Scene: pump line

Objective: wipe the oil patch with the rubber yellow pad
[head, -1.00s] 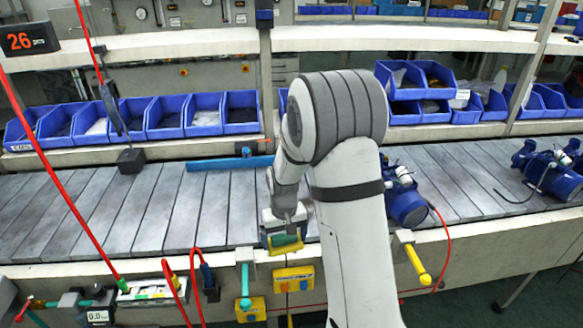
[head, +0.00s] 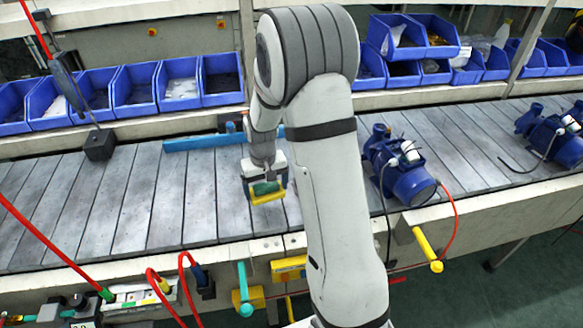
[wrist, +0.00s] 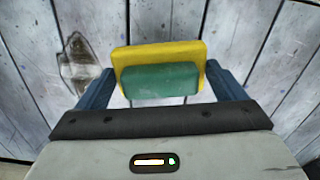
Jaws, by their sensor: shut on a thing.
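My gripper (head: 266,190) is shut on the yellow pad, holding it by its green block. The pad (head: 268,197) is above the slatted grey conveyor in the head view; whether it touches the slats I cannot tell. In the wrist view the pad (wrist: 202,55) lies between the two blue-grey fingers, with its green grip nearer the camera. The oil patch (wrist: 84,64), a dark brownish glossy smear on the slats, shows left of the pad and beside the left finger. In the head view I cannot make out the patch.
A blue bar (head: 190,143) lies along the conveyor's far side, left of my arm. A black block (head: 99,144) stands further left. A blue pump (head: 402,170) is right of my arm. Slats (head: 130,200) on the left are clear.

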